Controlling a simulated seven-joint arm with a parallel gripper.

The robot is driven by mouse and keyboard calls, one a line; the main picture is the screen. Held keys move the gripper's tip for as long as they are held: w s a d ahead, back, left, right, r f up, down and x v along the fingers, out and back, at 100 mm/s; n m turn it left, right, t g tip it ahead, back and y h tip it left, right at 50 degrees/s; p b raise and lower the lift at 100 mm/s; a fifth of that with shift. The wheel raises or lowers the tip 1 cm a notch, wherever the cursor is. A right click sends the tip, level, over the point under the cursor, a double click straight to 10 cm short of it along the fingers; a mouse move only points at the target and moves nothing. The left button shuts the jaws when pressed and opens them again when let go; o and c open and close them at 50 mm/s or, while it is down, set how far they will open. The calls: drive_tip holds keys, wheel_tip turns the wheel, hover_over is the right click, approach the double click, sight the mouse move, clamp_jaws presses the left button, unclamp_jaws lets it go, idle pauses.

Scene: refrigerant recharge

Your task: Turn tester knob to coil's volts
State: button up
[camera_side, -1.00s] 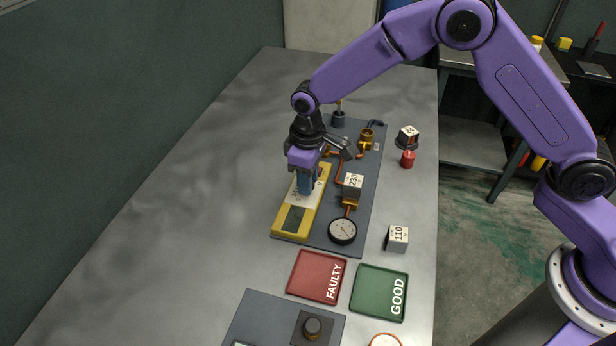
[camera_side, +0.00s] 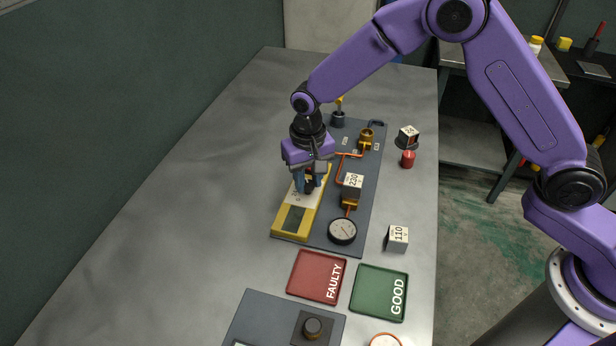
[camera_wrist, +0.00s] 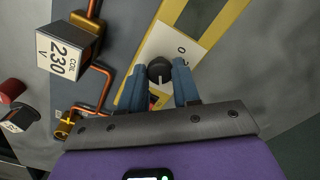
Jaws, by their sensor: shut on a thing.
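The yellow tester (camera_side: 283,236) lies on the grey board, with a dark screen (camera_side: 294,218) and a white dial face (camera_side: 304,200). My gripper (camera_side: 308,188) points down over the dial. In the wrist view my gripper (camera_wrist: 160,80) has its two blue fingers on either side of the round black knob (camera_wrist: 159,69), shut on it. Most dial markings are hidden or too small to read; an "O" shows beside the knob. The coil (camera_side: 352,186), marked 230 V, sits on the board and also shows in the wrist view (camera_wrist: 66,48).
A gauge (camera_side: 342,231) and copper pipes stand right of the tester. Loose coils marked 110 (camera_side: 397,238) and 24 (camera_side: 408,137) stand off the board. A red FAULTY tray (camera_side: 317,276) and green GOOD tray (camera_side: 379,292) lie nearer. The table left is clear.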

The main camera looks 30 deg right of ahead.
sight(308, 184)
drive_tip(key=shift+m, duration=0.4)
drive_tip(key=o, duration=1.1)
drive_tip(key=shift+c, duration=0.2)
drive_tip(key=shift+r, duration=0.1)
wheel_tip(308, 184, up, 17)
drive_tip(key=shift+r, duration=0.15)
